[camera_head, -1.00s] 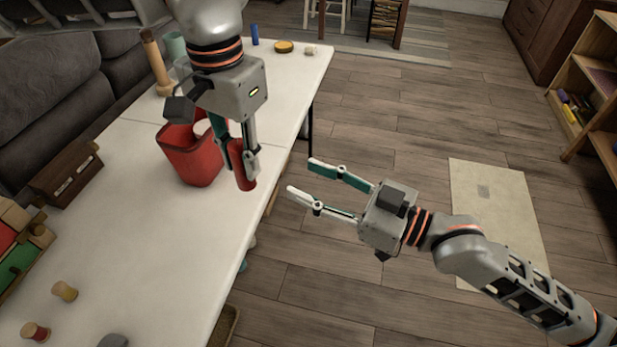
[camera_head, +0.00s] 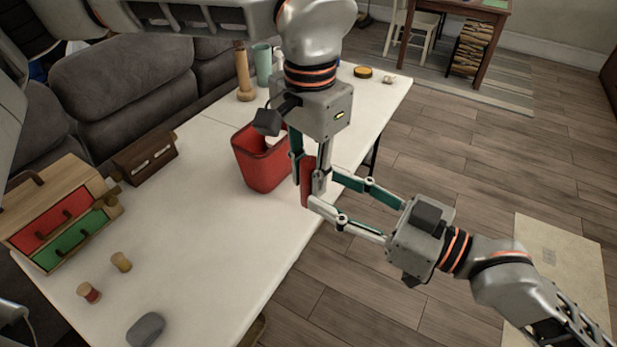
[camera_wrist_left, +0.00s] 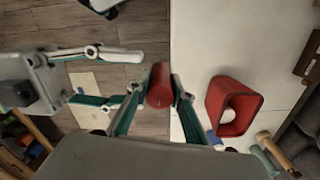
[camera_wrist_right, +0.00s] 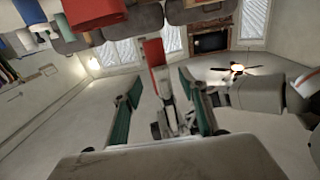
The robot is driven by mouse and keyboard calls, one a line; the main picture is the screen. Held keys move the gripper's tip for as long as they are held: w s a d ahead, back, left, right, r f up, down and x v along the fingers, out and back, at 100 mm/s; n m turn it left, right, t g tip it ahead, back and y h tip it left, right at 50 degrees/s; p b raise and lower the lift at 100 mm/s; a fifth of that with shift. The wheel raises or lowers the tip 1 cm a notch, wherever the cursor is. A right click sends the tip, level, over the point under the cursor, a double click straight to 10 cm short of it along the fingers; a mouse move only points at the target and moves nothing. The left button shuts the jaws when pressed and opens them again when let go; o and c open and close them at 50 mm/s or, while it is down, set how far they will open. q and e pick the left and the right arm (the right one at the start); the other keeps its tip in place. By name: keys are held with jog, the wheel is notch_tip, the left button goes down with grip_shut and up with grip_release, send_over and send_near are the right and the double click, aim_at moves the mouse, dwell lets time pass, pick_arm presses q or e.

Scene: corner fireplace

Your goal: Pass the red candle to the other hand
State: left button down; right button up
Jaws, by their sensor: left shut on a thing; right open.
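The red candle (camera_head: 306,184) is held upright in my left gripper (camera_head: 309,180), beside the table's right edge. The left wrist view shows the candle (camera_wrist_left: 160,84) end-on between the left fingertips. My right gripper (camera_head: 323,188) is open, its fingers pointing at the candle from the right. In the left wrist view its fingertips (camera_wrist_left: 138,76) lie close beside the candle. In the right wrist view the candle (camera_wrist_right: 154,52) shows in the gap between the open right fingers. I cannot tell whether they touch it.
A red bin (camera_head: 262,172) stands on the white table (camera_head: 205,235) just left of the left gripper. A toy chest (camera_head: 60,215), a brown box (camera_head: 146,158), spools and a grey stone (camera_head: 146,329) are farther left. Open floor lies right of the table.

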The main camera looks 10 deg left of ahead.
aim_at(307, 180)
jog(key=shift+x, duration=3)
grip_shut()
pick_arm(q)
jog(key=c, duration=1.7)
grip_release()
jog(key=shift+w, duration=0.1)
jog(key=shift+r, duration=0.5)
notch_tip(307, 180, up, 7)
jog(key=shift+f, duration=0.2)
